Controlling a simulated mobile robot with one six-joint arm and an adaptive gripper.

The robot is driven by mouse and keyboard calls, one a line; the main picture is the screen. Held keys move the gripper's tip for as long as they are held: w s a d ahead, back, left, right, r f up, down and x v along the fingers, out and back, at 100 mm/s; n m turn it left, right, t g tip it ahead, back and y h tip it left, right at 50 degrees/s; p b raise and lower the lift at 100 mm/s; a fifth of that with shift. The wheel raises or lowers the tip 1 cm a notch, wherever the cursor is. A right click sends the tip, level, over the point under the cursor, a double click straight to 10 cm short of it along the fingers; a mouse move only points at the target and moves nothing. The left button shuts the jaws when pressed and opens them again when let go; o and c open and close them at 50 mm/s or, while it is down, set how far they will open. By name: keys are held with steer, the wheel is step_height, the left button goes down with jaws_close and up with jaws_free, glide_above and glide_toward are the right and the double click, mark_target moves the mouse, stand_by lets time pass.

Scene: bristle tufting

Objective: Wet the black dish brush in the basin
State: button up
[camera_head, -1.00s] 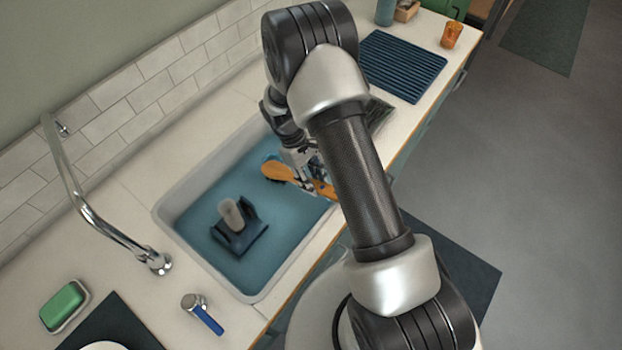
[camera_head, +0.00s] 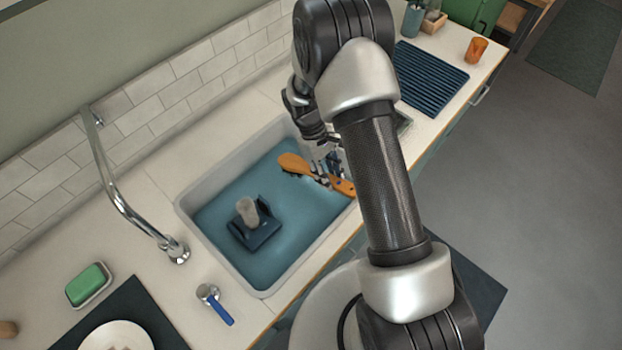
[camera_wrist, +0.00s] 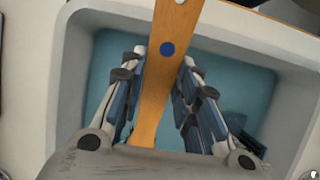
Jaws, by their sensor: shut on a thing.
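A brush with an orange-brown wooden handle and head (camera_head: 293,163) is over the right far part of the basin (camera_head: 187,203), which holds blue water (camera_head: 215,215). My gripper (camera_head: 330,170) is shut on its handle, above the basin's right side. In the wrist view the handle (camera_wrist: 158,90), with a blue dot and a hole, runs between the fingers of my gripper (camera_wrist: 163,58). The bristles are mostly hidden below the head. I cannot tell whether they touch the water.
A dark blue block with a grey post (camera_head: 247,210) stands in the basin. The faucet (camera_head: 125,205) is left of it. A blue-handled item (camera_head: 219,310), a green soap bar (camera_head: 86,284), a ribbed blue mat (camera_head: 432,80) and an orange cup (camera_head: 476,50) lie around.

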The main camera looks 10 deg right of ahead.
step_height(320, 180, up, 10)
steer(key=p, duration=0.6)
stand_by(0.4)
steer(key=shift+p, duration=0.35)
stand_by(1.6)
step_height(320, 180, up, 4)
steer(key=p, duration=0.2)
steer(key=shift+p, duration=0.35)
steer(key=shift+f, duration=0.1)
